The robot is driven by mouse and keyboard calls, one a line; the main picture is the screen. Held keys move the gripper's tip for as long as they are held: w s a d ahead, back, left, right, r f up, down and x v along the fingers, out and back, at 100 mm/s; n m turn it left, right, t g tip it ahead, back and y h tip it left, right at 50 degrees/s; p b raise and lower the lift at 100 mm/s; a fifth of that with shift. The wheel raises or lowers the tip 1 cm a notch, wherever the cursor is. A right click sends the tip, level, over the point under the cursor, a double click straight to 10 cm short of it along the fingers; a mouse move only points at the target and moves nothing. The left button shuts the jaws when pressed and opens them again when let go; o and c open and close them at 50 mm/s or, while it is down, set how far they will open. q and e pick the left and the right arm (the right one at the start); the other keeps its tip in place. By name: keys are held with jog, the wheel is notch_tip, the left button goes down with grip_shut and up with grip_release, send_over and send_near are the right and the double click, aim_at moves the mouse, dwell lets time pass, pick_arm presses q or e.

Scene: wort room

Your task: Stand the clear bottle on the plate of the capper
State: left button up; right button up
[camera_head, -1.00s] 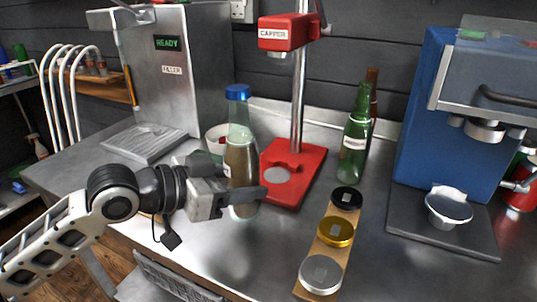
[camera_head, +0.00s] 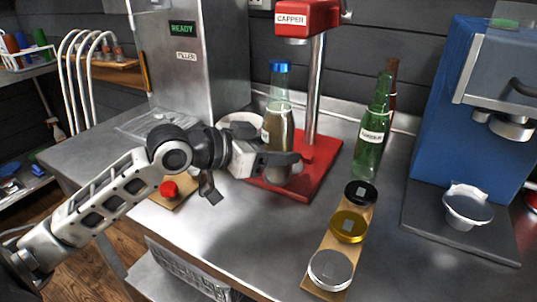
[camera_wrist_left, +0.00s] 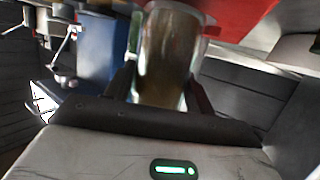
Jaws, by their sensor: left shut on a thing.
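The clear bottle (camera_head: 278,130) has a blue cap and brownish contents. My left gripper (camera_head: 282,160) is shut on its lower part and holds it upright. In the head view the bottle stands in front of the left part of the red capper plate (camera_head: 323,165) and overlaps it. I cannot tell whether its bottom touches the plate. The capper (camera_head: 306,18) has a red head on a metal post, right of and behind the bottle. In the left wrist view the bottle (camera_wrist_left: 165,60) sits between both fingers, with the red plate (camera_wrist_left: 240,14) close by. My right gripper is not in view.
A green bottle (camera_head: 374,135) and a brown one (camera_head: 392,75) stand right of the capper. A wooden strip with black, gold and silver caps (camera_head: 330,268) lies in front. A blue machine (camera_head: 450,120) stands at the right, the filler (camera_head: 200,60) at the left.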

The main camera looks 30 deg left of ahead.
pick_arm(q)
jog(key=shift+w+a+b, duration=0.15)
jog(key=shift+w+b, duration=0.2)
jog(key=shift+w, duration=2.85)
jog(key=shift+r+p, duration=0.15)
jog(key=shift+p, duration=0.4)
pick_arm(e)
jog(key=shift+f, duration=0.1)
pick_arm(q)
jog(key=shift+s, duration=0.1)
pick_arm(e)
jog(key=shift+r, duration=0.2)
pick_arm(q)
jog(key=shift+p, duration=0.35)
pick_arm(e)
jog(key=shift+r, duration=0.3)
pick_arm(q)
jog(key=shift+f, duration=0.45)
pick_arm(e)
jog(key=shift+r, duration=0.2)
pick_arm(q)
jog(key=shift+p, duration=0.35)
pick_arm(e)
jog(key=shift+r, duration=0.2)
